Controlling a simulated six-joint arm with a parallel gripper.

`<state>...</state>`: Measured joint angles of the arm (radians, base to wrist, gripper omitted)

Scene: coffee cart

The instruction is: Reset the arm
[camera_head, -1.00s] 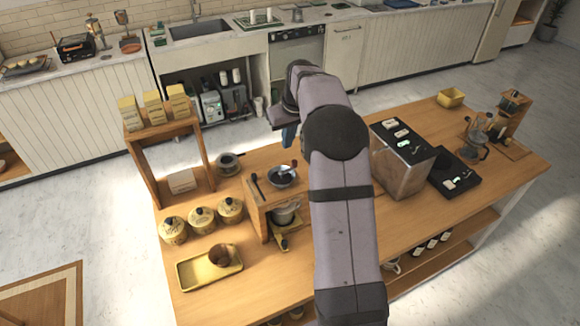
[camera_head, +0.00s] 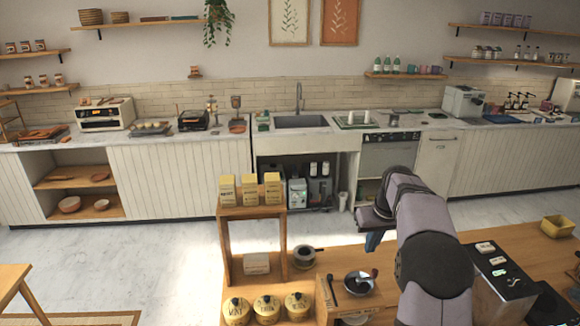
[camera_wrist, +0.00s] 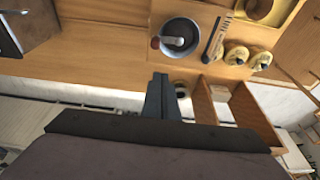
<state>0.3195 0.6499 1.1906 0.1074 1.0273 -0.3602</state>
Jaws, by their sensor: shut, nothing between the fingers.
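My gripper (camera_head: 373,241) hangs in front of my raised arm in the head view, above the wooden cart top (camera_head: 340,262), clear of the things on it. In the wrist view my gripper (camera_wrist: 161,97) has its two dark fingers together with nothing between them. Past the fingertips in that view are a dark bowl (camera_wrist: 179,28) with a spoon-like tool and a small dark-topped cup (camera_wrist: 181,89). My arm hides part of the cart top in the head view.
A wooden shelf (camera_head: 224,250) with yellow boxes stands left of my gripper. Yellow canisters (camera_head: 268,306) stand in front of it. A black-topped box (camera_head: 500,262) is right of my arm. A yellow bin (camera_head: 557,226) is at far right. A counter with a sink (camera_head: 301,121) runs behind.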

